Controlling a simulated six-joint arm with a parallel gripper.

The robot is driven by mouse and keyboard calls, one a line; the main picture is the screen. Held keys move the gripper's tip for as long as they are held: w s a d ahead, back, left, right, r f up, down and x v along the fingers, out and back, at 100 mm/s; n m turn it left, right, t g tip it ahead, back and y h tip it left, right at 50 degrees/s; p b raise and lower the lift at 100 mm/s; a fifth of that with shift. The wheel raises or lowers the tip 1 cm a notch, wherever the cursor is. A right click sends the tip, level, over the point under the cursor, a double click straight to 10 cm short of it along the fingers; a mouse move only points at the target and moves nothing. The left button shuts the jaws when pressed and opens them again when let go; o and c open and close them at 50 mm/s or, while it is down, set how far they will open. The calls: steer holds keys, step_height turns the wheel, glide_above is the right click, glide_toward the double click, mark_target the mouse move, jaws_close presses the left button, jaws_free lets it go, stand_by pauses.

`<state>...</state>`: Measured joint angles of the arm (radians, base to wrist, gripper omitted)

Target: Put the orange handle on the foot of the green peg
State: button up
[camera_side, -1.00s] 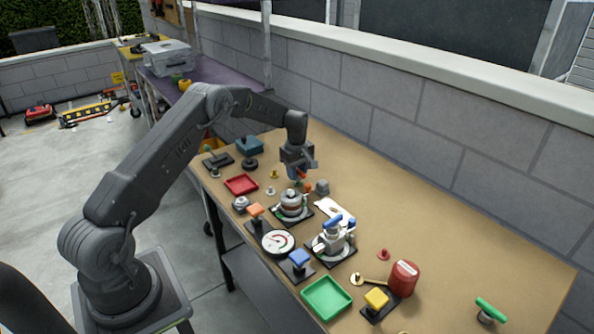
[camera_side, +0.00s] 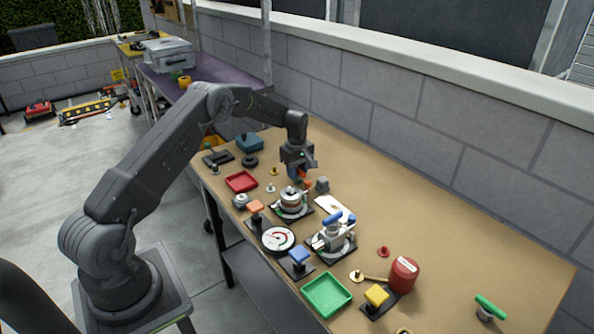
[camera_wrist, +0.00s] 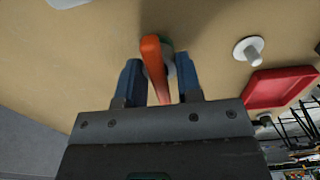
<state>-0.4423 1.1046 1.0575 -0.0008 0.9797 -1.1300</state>
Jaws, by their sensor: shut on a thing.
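My gripper (camera_side: 299,179) is low over the table beside the round clamp fixture (camera_side: 291,203). In the wrist view its blue fingers (camera_wrist: 160,80) are shut on the orange handle (camera_wrist: 153,65), a slim bar. A bit of it shows at the fingers in the side view (camera_side: 308,181). Behind the bar, in the wrist view, a small green part (camera_wrist: 166,45) and a pale round part show, mostly hidden. I cannot tell whether the handle touches them. A green bar on a grey foot (camera_side: 490,308) stands at the table's right end.
A grey block (camera_side: 322,184) stands just right of my gripper. The red tray (camera_side: 241,182) lies to the left. The gauge (camera_side: 278,240), clamp with blue handle (camera_side: 334,234), green tray (camera_side: 326,296) and red can (camera_side: 403,277) stand nearer the front. The table's back right is clear.

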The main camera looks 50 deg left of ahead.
steer(key=shift+f, duration=0.45)
stand_by(0.8)
steer(key=o, duration=1.4)
steer(key=shift+c, duration=0.2)
steer(key=shift+r, duration=3.75)
